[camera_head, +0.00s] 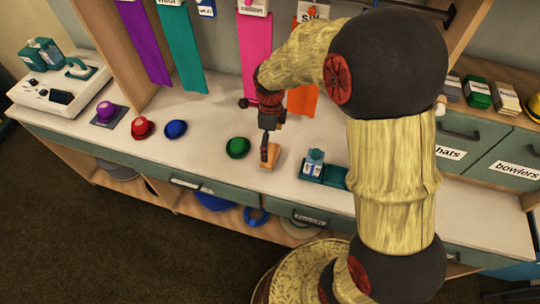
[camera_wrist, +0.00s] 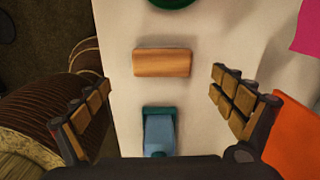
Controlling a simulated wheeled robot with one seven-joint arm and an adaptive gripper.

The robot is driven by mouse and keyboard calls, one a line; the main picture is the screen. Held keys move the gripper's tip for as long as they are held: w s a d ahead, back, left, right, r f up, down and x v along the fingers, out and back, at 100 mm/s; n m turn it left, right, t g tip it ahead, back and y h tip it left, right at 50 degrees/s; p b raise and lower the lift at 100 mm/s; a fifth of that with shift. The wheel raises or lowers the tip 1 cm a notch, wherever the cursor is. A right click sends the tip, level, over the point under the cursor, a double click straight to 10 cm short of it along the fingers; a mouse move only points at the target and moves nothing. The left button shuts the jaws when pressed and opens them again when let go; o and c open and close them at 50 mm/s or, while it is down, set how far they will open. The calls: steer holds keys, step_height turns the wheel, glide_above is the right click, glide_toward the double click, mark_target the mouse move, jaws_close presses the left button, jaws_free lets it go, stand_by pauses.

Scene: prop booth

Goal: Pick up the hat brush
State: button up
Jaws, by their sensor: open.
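The hat brush (camera_wrist: 162,62) shows as a plain wooden block lying on the pale counter. In the wrist view it lies crosswise, ahead of and between the two fingers, touching neither. My gripper (camera_wrist: 158,84) is open and empty, with one padded finger on each side of the picture. In the head view my gripper (camera_head: 268,148) points down just above the brush (camera_head: 270,160), covering part of it. The brush's underside is hidden.
A green hat (camera_head: 237,147) sits left of the brush. A teal stand with a blue-and-white block (camera_head: 313,163) is close on the right. Blue (camera_head: 176,129), red (camera_head: 142,128) and purple (camera_head: 106,110) hats stand farther left. Coloured cloth strips hang behind. The counter's front edge is near.

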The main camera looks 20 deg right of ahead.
mark_target(270, 154)
step_height(270, 154, down, 3)
steer(key=shift+r+m+b, duration=0.1)
steer(key=shift+m+b, duration=0.2)
steer(key=shift+b, duration=0.05)
steer(key=f+b, duration=0.1)
steer(key=f, duration=0.1)
steer(key=f+b, duration=0.1)
steer(key=f, duration=0.2)
steer(key=shift+w+d+f+b, duration=0.1)
steer(key=shift+w+f+b, duration=0.1)
steer(key=shift+f+b, duration=0.15)
steer(key=shift+r, duration=0.1)
steer(key=shift+c, duration=1.2)
steer(key=c, duration=1.1)
steer(key=shift+o, duration=0.2)
